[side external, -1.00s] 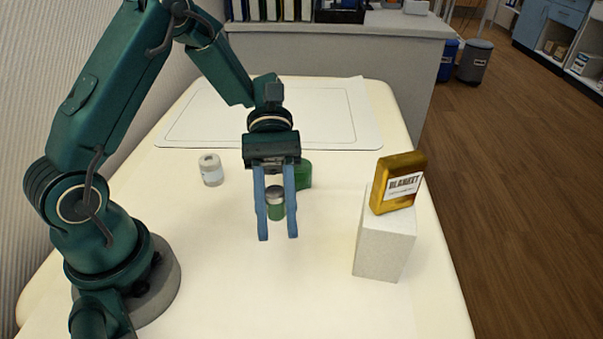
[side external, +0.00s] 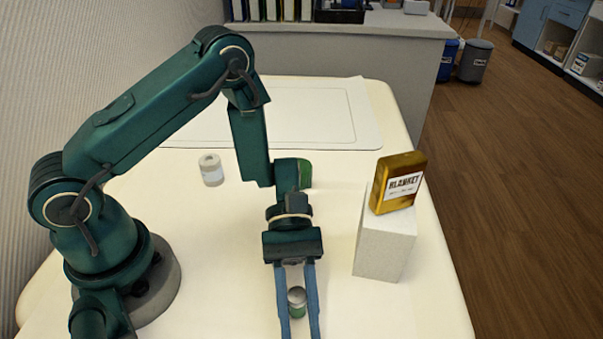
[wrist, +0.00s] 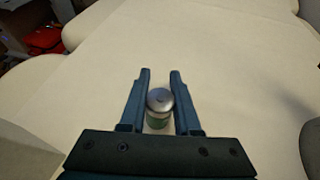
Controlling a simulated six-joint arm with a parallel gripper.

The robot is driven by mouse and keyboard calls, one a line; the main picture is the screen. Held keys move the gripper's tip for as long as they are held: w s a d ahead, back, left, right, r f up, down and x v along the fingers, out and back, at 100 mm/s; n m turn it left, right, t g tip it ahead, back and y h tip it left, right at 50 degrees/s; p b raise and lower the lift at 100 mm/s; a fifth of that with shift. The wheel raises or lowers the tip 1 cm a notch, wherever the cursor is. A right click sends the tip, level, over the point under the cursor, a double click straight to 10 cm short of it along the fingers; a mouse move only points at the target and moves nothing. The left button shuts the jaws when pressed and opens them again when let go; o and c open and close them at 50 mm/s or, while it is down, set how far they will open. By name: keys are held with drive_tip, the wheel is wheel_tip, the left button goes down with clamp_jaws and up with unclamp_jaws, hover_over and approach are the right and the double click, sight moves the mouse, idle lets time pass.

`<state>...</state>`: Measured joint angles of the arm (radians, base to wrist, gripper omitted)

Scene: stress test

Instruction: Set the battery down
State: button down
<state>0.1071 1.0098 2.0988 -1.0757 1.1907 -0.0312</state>
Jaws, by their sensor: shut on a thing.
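The battery (side external: 297,298) is a short green cylinder with a silver top, upright between the blue fingers of my gripper (side external: 300,333). My gripper is shut on it near the front of the cream table (side external: 370,310). The fingertips reach the bottom edge of the side view. In the wrist view the battery (wrist: 159,101) stands between the two fingers of my gripper (wrist: 160,75), its silver top facing the camera. The battery's lower end is hidden or too near the picture's edge to tell whether it touches the table.
A gold package marked BLANKET (side external: 398,183) rests on a white block (side external: 384,247) at right. A small white jar or roll (side external: 211,170) stands behind left. A pale mat (side external: 310,110) lies at the back.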

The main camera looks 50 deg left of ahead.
drive_tip(key=shift+f, duration=0.1)
drive_tip(key=c, duration=0.6)
unclamp_jaws()
